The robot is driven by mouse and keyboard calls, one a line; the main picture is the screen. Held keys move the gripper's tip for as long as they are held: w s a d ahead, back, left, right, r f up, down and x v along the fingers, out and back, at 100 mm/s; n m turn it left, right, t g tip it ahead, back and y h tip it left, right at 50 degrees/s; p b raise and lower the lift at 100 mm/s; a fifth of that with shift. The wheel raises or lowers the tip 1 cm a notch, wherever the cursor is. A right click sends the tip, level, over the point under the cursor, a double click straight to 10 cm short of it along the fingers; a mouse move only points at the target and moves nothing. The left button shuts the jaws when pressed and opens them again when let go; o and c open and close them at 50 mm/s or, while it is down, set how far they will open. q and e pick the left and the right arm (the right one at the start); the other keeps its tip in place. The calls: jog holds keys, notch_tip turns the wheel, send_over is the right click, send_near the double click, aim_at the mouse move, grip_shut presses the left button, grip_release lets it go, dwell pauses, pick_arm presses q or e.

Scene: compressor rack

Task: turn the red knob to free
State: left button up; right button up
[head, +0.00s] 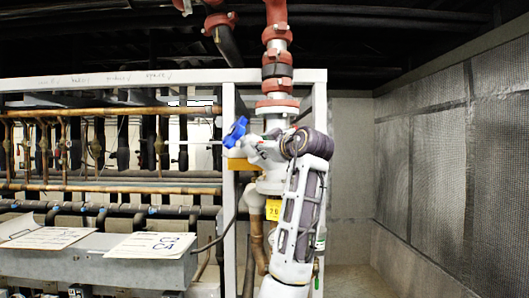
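I cannot make out a red knob for certain; it may be hidden behind my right arm. A blue handle (236,131) sits by the white rack post, left of a thick vertical pipe. My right arm rises from the bottom, bends at a dark joint and reaches left to the pipe. Its end, my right gripper (254,148), is close to the right of the blue handle. The fingers are too small and cluttered to tell open from shut, or whether they touch anything. My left gripper is not in view.
Red-flanged pipe (277,85) runs up above the arm. A yellow tag (273,210) hangs behind it. Copper pipes (120,188) fill the rack at left. Paper signs (152,245) lie on a grey trough (95,267). A mesh-covered wall (440,170) stands right, with open floor before it.

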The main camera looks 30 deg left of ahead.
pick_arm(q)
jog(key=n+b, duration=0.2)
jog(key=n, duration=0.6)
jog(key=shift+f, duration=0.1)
pick_arm(e)
jog(key=shift+w+d+f, duration=0.2)
jog(key=shift+d+f, duration=0.7)
jog(key=shift+f, duration=0.3)
jog(key=shift+a, duration=0.2)
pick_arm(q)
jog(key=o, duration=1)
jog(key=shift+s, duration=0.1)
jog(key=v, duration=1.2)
pick_arm(e)
jog(key=shift+a, duration=0.3)
